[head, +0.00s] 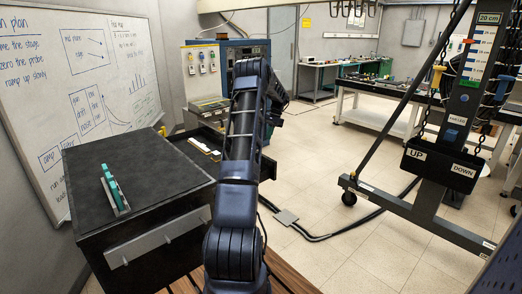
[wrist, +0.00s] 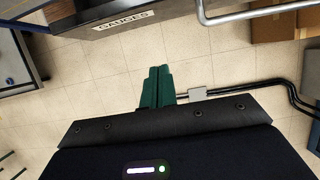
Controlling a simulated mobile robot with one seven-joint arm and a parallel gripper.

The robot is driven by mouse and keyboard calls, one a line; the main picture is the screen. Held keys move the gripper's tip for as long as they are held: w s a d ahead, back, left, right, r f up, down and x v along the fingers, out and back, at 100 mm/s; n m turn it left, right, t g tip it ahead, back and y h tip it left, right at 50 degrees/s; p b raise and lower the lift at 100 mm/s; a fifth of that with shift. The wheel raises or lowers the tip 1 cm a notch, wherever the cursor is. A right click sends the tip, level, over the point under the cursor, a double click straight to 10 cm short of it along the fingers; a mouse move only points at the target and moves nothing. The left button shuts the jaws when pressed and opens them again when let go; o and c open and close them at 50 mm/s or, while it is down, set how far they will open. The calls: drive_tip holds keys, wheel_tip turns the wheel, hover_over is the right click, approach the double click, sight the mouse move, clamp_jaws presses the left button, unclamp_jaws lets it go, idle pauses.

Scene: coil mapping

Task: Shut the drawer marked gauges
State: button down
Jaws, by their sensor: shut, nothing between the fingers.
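My gripper (wrist: 158,72) has green fingers, pressed together and empty. It is over the floor, apart from the labelled front. In the head view my arm hides the gripper.
A green-and-white object (head: 115,190) lies on the cabinet top. A grey metal bar (wrist: 250,14) crosses the wrist view's top right near cardboard boxes (wrist: 273,27). Black cables (head: 320,237) run over the floor. A wheeled hoist (head: 425,190) stands right, with open floor between.

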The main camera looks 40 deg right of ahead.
drive_tip(key=a+f, duration=0.7)
drive_tip(key=f, duration=0.2)
drive_tip(key=shift+a, duration=0.35)
drive_tip(key=shift+a, duration=0.1)
drive_tip(key=a, duration=3.5)
drive_tip(key=shift+a, duration=0.1)
drive_tip(key=shift+a, duration=0.15)
